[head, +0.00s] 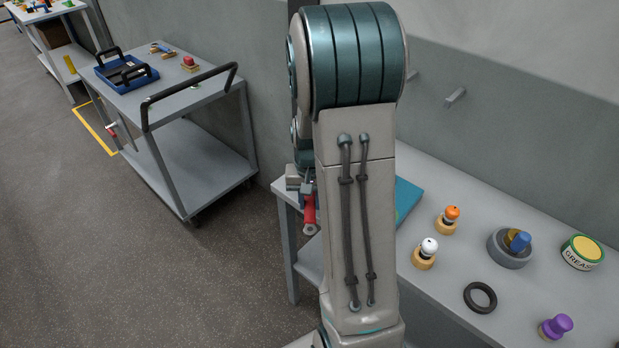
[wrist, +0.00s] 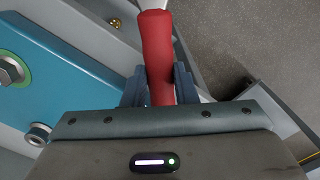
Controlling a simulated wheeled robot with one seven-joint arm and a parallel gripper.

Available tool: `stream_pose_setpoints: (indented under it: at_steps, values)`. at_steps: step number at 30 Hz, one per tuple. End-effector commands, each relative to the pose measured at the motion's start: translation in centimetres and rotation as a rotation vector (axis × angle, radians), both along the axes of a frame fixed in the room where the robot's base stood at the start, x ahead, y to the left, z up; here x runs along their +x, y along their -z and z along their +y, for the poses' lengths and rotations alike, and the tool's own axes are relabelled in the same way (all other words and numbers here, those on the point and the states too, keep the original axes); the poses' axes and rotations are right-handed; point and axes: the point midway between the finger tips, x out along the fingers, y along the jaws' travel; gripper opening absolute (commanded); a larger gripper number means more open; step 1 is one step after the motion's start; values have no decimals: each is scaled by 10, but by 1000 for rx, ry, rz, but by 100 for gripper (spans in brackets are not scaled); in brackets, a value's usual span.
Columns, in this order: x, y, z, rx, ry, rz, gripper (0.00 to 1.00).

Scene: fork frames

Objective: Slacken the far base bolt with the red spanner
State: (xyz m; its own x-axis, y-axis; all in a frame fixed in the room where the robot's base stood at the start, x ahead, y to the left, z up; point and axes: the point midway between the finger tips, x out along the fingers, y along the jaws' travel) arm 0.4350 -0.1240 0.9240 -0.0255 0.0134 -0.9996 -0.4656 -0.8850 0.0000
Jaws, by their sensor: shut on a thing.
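My gripper (wrist: 160,86) is shut on the red handle of the spanner (wrist: 157,45) in the wrist view. The spanner's grey shank leaves the top edge, so its working end is out of that view. In the head view the red spanner (head: 309,208) hangs by the table's left end, with a grey end below the handle. My arm hides much of the gripper there. A blue base plate (wrist: 75,75) lies left of the gripper, with a large hex bolt (wrist: 10,70) and a smaller bolt (wrist: 38,134), both apart from the spanner. The plate (head: 406,198) is mostly hidden in the head view.
The table (head: 430,290) holds white-topped and orange-topped pieces, a grey bowl (head: 510,250), a grease tin (head: 582,252), a black ring (head: 480,297) and a purple knob (head: 555,327). A trolley (head: 190,90) stands left, with open floor (head: 90,230) before it.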

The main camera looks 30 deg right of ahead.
Motion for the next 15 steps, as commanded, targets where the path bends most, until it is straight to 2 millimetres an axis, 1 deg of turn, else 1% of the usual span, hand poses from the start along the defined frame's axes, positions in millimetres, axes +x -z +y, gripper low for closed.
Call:
stream_pose_setpoints:
  at_steps: [6, 15]
  values:
    - [-2, 0, -4, -1, -28, -2, 0]
    - [-2, 0, -4, 0, -34, -1, 0]
